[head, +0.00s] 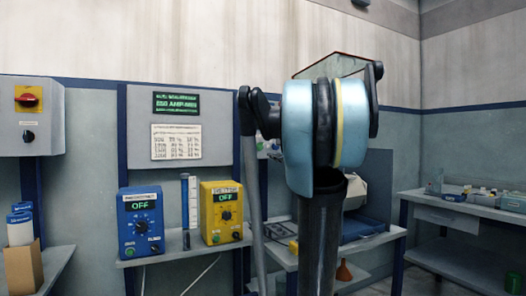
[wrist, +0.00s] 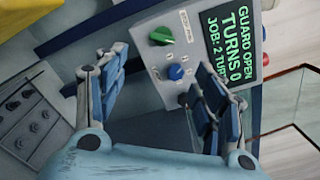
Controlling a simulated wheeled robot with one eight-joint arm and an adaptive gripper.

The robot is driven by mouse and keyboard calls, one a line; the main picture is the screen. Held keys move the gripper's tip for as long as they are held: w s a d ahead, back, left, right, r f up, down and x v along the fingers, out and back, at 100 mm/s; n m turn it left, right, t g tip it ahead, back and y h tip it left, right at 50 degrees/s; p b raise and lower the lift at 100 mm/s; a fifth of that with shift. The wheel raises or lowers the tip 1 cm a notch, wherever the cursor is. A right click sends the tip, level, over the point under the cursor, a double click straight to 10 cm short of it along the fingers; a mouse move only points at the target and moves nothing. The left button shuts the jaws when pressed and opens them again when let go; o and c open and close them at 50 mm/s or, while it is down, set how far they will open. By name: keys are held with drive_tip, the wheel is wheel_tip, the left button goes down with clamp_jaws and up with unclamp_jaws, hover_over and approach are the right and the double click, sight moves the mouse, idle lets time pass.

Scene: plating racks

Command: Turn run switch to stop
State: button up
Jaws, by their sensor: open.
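A grey control panel (wrist: 178,38) shows tilted in the wrist view. It carries a green knob (wrist: 161,36), a blue knob (wrist: 177,72) and a small red button; their labels are too small to read, so I cannot tell which one is the run switch. Its screen (wrist: 236,65) reads GUARD OPEN, TURNS 0 and JOB: 2 TUR..., cut off. My gripper (wrist: 155,72) is open and empty, its fingers apart in front of the panel. The right finger lies close to the blue knob in the picture; contact cannot be told. In the head view my arm hides most of this panel (head: 269,147).
A blue unit (head: 141,222) and a yellow unit (head: 222,212), both reading OFF, stand on a shelf at left. A wall box with a red switch (head: 27,97) hangs far left. A side table (head: 460,208) with small items stands at right.

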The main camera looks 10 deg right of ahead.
sight(261, 147)
drive_tip(key=x, duration=1.7)
drive_tip(key=shift+w, duration=0.25)
drive_tip(key=shift+d+r, duration=0.1)
drive_tip(key=shift+c, duration=0.3)
drive_tip(key=shift+d, duration=0.1)
drive_tip(key=c, duration=1)
